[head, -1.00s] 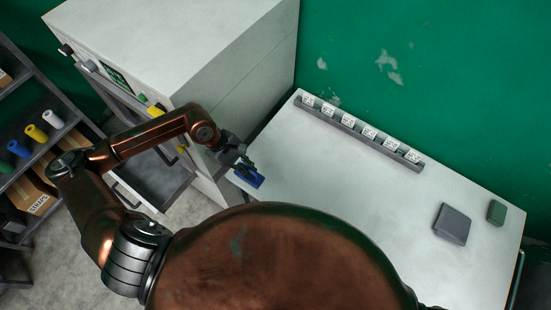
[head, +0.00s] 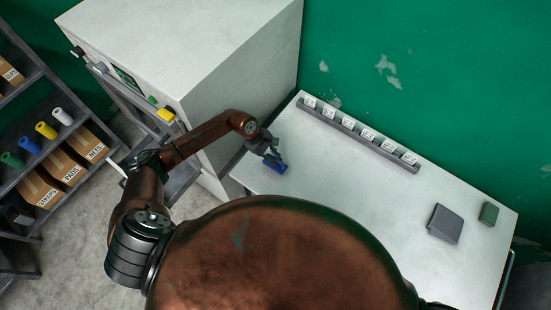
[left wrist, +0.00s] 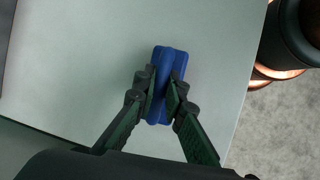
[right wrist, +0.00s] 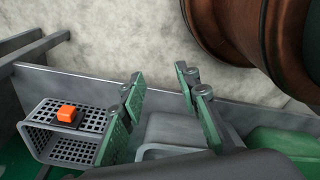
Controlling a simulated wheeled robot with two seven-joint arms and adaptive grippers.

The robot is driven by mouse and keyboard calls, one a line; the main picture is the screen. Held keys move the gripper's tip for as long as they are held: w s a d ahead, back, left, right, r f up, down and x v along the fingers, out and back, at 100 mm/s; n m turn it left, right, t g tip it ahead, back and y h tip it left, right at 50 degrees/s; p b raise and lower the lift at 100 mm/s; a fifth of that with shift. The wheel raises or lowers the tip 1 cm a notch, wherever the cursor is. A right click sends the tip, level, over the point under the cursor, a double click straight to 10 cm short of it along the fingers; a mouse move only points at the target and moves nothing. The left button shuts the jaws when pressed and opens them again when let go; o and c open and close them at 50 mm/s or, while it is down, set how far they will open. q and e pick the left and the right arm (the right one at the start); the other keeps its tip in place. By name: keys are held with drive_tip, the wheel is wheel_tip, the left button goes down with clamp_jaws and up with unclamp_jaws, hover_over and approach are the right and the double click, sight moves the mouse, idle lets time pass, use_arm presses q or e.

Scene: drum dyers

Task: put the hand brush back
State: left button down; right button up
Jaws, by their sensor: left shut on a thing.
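The blue block-shaped thing, which I take to be the hand brush (head: 275,168), is held over the near left part of the white table (head: 330,190). My left gripper (head: 269,154) is shut on it. In the left wrist view the brush (left wrist: 163,58) is clamped between both fingers, its long side pointing away from me. I cannot tell whether its underside touches the table. My right gripper (right wrist: 160,74) shows only in the right wrist view; its fingers are apart with nothing between them.
A rack with several white-labelled slots (head: 360,134) runs along the table's back edge. A grey flat block (head: 445,224) and a green block (head: 489,213) lie at the right. A white cabinet (head: 235,75) stands left of the table, a shelf with rolls and boxes (head: 52,160) further left. The table's middle is clear.

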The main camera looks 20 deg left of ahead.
use_arm(q)
drive_tip(key=shift+f, duration=0.55)
use_arm(e)
drive_tip(key=shift+s+a+r, duration=0.15)
drive_tip(key=shift+s+r, duration=0.15)
drive_tip(key=shift+s, duration=0.25)
use_arm(q)
drive_tip(key=c, duration=2)
unclamp_jaws()
use_arm(e)
drive_tip(key=shift+w, duration=0.1)
drive_tip(key=shift+d, duration=0.25)
